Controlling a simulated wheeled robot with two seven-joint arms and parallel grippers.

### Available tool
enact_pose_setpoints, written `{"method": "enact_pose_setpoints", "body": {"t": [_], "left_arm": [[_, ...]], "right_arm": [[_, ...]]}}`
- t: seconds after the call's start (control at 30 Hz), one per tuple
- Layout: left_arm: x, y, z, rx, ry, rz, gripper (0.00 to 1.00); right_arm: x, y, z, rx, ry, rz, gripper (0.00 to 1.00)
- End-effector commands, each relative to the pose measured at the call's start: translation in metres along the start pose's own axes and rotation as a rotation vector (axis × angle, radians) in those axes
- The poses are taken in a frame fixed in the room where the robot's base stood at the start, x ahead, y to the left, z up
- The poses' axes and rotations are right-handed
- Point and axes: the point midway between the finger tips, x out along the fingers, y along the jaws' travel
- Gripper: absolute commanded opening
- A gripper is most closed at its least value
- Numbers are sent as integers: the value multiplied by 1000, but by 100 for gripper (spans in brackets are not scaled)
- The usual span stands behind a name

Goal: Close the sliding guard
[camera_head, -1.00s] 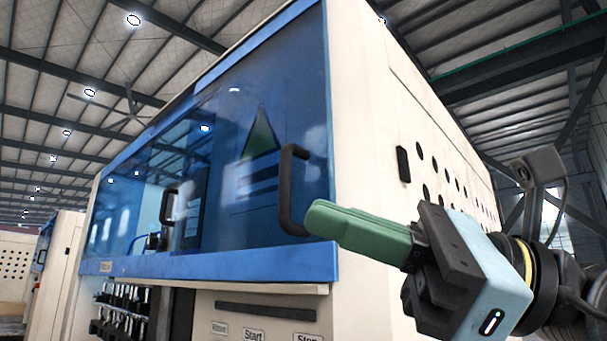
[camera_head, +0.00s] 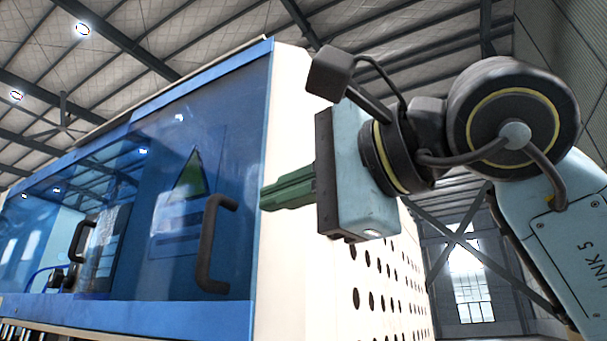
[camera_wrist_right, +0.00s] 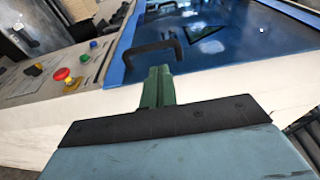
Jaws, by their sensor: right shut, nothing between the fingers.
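The sliding guard is a see-through blue panel (camera_head: 235,245) on the front of a cream machine, with a green triangle mark and a black bar handle (camera_head: 207,245). A second black handle (camera_head: 83,240) shows further left. I cannot tell how far the guard stands open. My right gripper (camera_head: 264,197) is shut and empty, its green fingers pointing left at the guard's right edge, right of the handle's upper end and apart from it. In the right wrist view, the handle (camera_wrist_right: 150,46) lies just beyond the fingertips (camera_wrist_right: 158,70). My left gripper is not in view.
The machine's cream side wall (camera_head: 285,120) with rows of holes stands behind my right gripper. In the right wrist view, a control panel (camera_wrist_right: 40,85) with a red button (camera_wrist_right: 61,74) and several other buttons lies to the left.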

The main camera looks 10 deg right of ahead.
Motion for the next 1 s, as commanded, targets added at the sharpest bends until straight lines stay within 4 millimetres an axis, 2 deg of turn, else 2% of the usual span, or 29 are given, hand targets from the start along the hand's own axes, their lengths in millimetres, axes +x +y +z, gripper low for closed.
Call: {"method": "enact_pose_setpoints", "body": {"t": [0.03, 0.2, 0.4, 0.6, 1.0], "left_arm": [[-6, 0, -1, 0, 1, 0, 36], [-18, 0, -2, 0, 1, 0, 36], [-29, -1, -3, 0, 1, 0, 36], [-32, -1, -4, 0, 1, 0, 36], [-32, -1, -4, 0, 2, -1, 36]], "right_arm": [[12, -2, 1, 2, -3, 4, 0], [48, -2, 0, 3, -3, 4, 0], [78, -2, 1, 3, -4, 2, 0], [89, 0, 1, 2, -3, 0, 0], [91, 0, -1, 2, 0, 0, 0]]}}
